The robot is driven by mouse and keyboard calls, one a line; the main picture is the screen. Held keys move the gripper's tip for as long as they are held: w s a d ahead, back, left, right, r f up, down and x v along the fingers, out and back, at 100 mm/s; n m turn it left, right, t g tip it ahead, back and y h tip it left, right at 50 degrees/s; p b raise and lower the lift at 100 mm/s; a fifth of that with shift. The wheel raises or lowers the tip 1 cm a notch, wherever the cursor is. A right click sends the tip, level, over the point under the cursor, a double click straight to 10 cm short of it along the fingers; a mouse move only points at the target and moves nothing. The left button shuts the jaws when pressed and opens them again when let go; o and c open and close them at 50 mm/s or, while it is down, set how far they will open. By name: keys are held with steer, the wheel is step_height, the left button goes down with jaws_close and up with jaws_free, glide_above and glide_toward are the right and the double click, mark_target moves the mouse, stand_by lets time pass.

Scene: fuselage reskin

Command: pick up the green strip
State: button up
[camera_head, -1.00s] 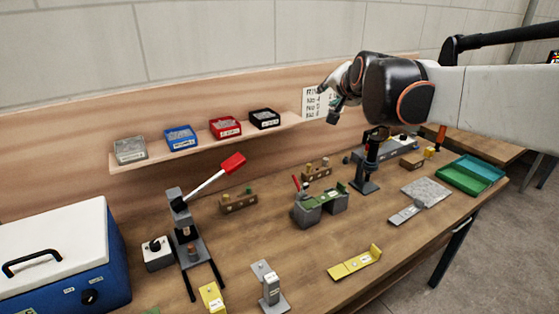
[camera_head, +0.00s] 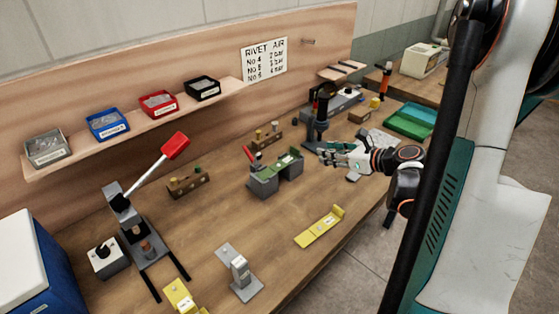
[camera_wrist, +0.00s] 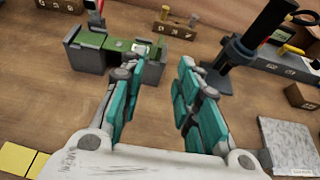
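The green strip (camera_head: 278,166) lies across two grey blocks (camera_head: 262,184) of a small fixture in the middle of the bench. It also shows at the upper left in the wrist view (camera_wrist: 98,41), where a small pale label or part sits at its right end. My gripper (camera_head: 330,152) is to the right of the fixture in the head view, apart from the strip. In the wrist view my gripper (camera_wrist: 155,72) has its two teal-padded fingers spread with nothing between them.
A black upright press (camera_head: 316,125) stands behind the fixture. A yellow bracket (camera_head: 320,228) lies in front. A red-handled lever press (camera_head: 135,225) stands at left. Green trays (camera_head: 408,120) and a grey slab (camera_wrist: 290,145) lie to the right. Bare wood surrounds the fixture's front.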

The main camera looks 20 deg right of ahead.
steer(key=shift+b+x, duration=1.7)
steer(key=shift+x, duration=5.2)
steer(key=shift+d, duration=0.2)
jaws_close()
